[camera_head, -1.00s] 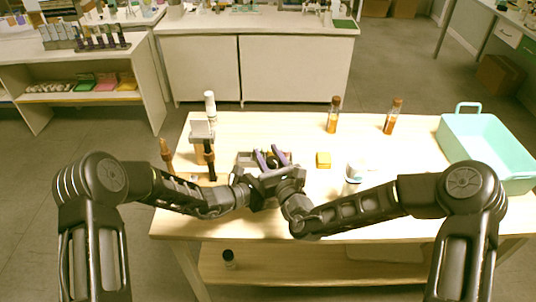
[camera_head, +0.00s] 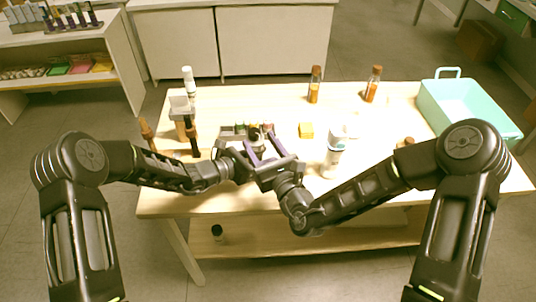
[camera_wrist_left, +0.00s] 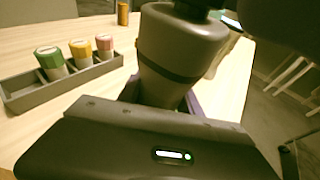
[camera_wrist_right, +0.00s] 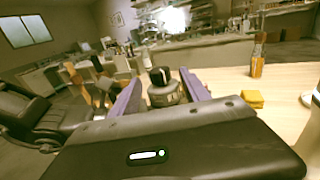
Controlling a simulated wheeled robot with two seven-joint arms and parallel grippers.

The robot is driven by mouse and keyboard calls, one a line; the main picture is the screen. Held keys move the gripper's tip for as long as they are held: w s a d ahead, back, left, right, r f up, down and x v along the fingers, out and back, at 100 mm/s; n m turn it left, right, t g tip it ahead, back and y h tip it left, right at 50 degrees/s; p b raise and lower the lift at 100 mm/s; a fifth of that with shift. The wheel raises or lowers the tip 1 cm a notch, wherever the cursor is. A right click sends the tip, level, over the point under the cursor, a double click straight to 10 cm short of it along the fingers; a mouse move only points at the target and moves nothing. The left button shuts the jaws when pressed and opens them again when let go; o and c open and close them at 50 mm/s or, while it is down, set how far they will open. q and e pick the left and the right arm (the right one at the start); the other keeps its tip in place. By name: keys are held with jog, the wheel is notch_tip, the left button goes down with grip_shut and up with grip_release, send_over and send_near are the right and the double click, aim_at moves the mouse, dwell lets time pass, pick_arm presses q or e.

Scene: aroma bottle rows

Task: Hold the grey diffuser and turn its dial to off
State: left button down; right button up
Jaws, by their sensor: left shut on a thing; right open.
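The grey diffuser (camera_wrist_left: 175,60) is a tapered grey body with a dark band, close up in the left wrist view. My left gripper (camera_wrist_left: 160,98) is shut on its lower part. In the right wrist view the diffuser (camera_wrist_right: 164,95) has a black dial (camera_wrist_right: 160,75) on top. My right gripper (camera_wrist_right: 163,90) is open, with its purple fingers on either side of the dial and diffuser in that view. I cannot tell whether they touch it. In the head view my right gripper (camera_head: 264,147) largely hides the diffuser and the left fingertips. The dial's setting is not readable.
A grey rack (camera_wrist_left: 60,85) holds green, yellow and pink-capped bottles. A yellow block (camera_head: 306,130), amber bottles (camera_head: 314,85) and a teal bin (camera_head: 470,108) stand on the table (camera_head: 235,95). A white-capped bottle (camera_head: 333,160) is near the right forearm.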

jog(key=shift+v, duration=2.25)
jog(key=w+d+r+n+y, duration=0.1)
jog(key=w+r+n+y, duration=0.4)
jog(key=w+r+y, duration=0.15)
notch_tip(320, 180, down, 6)
jog(key=n+g+y, duration=0.1)
jog(key=g, duration=0.2)
jog(key=n+g+y, duration=0.1)
jog(key=g, duration=0.2)
jog(key=n+g+y, duration=0.1)
jog(key=n+g, duration=0.1)
jog(key=g, duration=0.1)
jog(key=shift+w+a+g, duration=0.1)
jog(key=shift+g, duration=0.3)
